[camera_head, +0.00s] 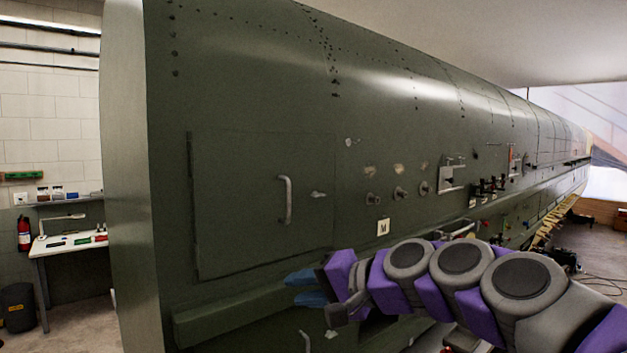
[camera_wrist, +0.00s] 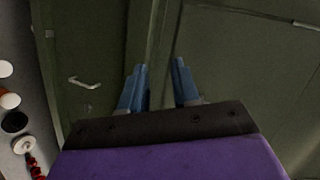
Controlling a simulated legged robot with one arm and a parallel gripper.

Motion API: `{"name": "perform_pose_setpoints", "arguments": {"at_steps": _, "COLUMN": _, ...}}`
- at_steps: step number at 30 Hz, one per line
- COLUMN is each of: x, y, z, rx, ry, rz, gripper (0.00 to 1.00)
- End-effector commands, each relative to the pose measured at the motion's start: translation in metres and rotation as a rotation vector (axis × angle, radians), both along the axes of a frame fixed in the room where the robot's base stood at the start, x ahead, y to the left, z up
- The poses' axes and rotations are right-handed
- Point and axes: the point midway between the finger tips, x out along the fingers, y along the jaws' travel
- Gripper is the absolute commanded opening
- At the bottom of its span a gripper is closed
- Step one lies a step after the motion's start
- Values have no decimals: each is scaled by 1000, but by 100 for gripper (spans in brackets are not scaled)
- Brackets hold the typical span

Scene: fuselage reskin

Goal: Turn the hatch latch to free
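A square hatch (camera_head: 240,215) is in the side of the green fuselage, with a grey bar handle (camera_head: 286,200). My gripper (camera_head: 289,288) has blue fingers and is below the hatch's lower right corner, apart from the latch. In the wrist view my gripper (camera_wrist: 159,66) is open, with an empty gap between its fingers. A pale bent metal piece (camera_wrist: 85,82) is left of the fingers there; I cannot tell which fitting it is.
A ledge (camera_head: 230,312) runs along the fuselage below the hatch. Another pale latch (camera_head: 331,334) and a handle (camera_head: 306,342) sit lower down. Round knobs (camera_head: 399,193) and a bracket (camera_head: 452,175) stick out at right. A workbench (camera_head: 70,240) stands at far left.

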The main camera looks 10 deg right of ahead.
Motion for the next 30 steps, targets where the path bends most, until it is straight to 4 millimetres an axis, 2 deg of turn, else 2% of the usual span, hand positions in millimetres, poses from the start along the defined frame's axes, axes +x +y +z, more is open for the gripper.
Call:
{"name": "perform_pose_setpoints", "arguments": {"at_steps": 1, "x": 23, "y": -31, "z": 36, "rx": 97, "ry": -33, "rz": -68, "gripper": 31}}
{"name": "perform_pose_setpoints", "arguments": {"at_steps": 3, "x": 47, "y": -73, "z": 67, "rx": 212, "ry": -68, "rz": -154, "gripper": 31}}
{"name": "perform_pose_setpoints", "arguments": {"at_steps": 6, "x": 67, "y": -120, "z": 95, "rx": 329, "ry": -103, "rz": -246, "gripper": 31}}
{"name": "perform_pose_setpoints", "arguments": {"at_steps": 9, "x": 78, "y": -141, "z": 107, "rx": 395, "ry": -119, "rz": -298, "gripper": 31}}
{"name": "perform_pose_setpoints", "arguments": {"at_steps": 12, "x": 84, "y": -144, "z": 111, "rx": 417, "ry": -127, "rz": -321, "gripper": 31}}
{"name": "perform_pose_setpoints", "arguments": {"at_steps": 17, "x": 97, "y": -122, "z": 110, "rx": 407, "ry": -125, "rz": -318, "gripper": 31}}
{"name": "perform_pose_setpoints", "arguments": {"at_steps": 20, "x": 112, "y": -112, "z": 109, "rx": 406, "ry": -124, "rz": -317, "gripper": 31}}
{"name": "perform_pose_setpoints", "arguments": {"at_steps": 30, "x": 164, "y": -110, "z": 108, "rx": 419, "ry": -125, "rz": -323, "gripper": 31}}
